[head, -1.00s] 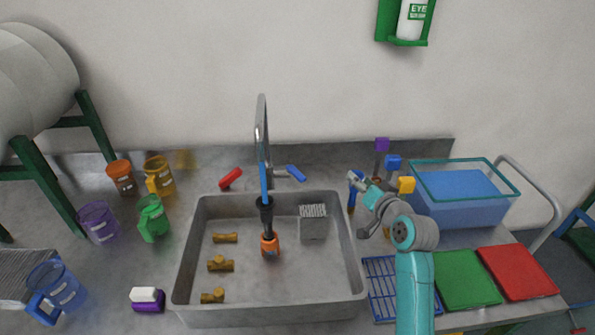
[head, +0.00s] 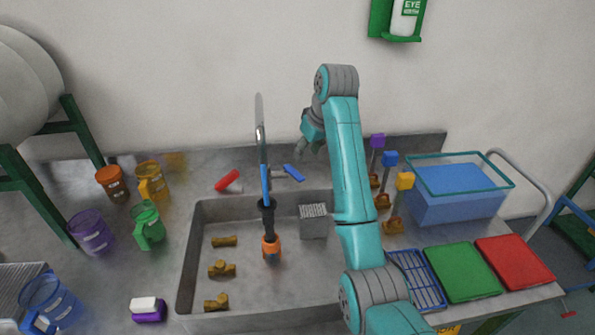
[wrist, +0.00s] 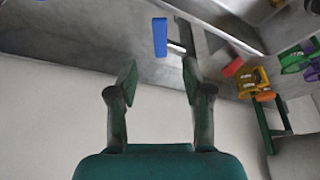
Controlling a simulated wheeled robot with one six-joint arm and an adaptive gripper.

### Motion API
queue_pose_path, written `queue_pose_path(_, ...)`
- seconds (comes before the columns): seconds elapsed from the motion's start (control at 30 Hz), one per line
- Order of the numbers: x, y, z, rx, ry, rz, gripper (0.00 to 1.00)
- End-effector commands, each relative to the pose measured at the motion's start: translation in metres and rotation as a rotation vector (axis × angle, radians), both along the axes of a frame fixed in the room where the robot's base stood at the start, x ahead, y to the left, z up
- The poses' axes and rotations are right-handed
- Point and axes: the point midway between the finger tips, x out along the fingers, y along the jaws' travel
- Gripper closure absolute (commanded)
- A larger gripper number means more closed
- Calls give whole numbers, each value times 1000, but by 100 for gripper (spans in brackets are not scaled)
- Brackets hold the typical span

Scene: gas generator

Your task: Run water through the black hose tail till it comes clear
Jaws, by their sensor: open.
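A tall grey tap (head: 260,130) stands at the back of the sink (head: 187,255). A blue length hangs from its spout, with a black section (head: 267,215) below and an orange end (head: 271,246) low in the basin. I cannot tell whether water is running. A red lever (head: 228,180) lies left of the tap base and a blue lever (head: 293,172) right of it. My gripper (head: 309,150) is open and empty, above and behind the blue lever. In the wrist view my gripper (wrist: 159,80) faces the blue lever (wrist: 160,37), apart from it; the red lever (wrist: 233,66) is further right.
Brass fittings (head: 222,270) and a grey ridged block (head: 313,222) sit in the sink. Coloured jugs (head: 146,225) stand left. A rack (head: 418,280), green board (head: 461,272), red board (head: 514,262) and blue tub (head: 458,195) are right, near purple, blue and yellow-topped posts (head: 390,160).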

Motion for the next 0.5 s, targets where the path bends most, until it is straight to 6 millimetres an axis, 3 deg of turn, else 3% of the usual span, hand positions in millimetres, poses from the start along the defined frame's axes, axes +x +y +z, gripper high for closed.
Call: queue_pose_path(0.5,26,17,-78,2,1,-2,50)
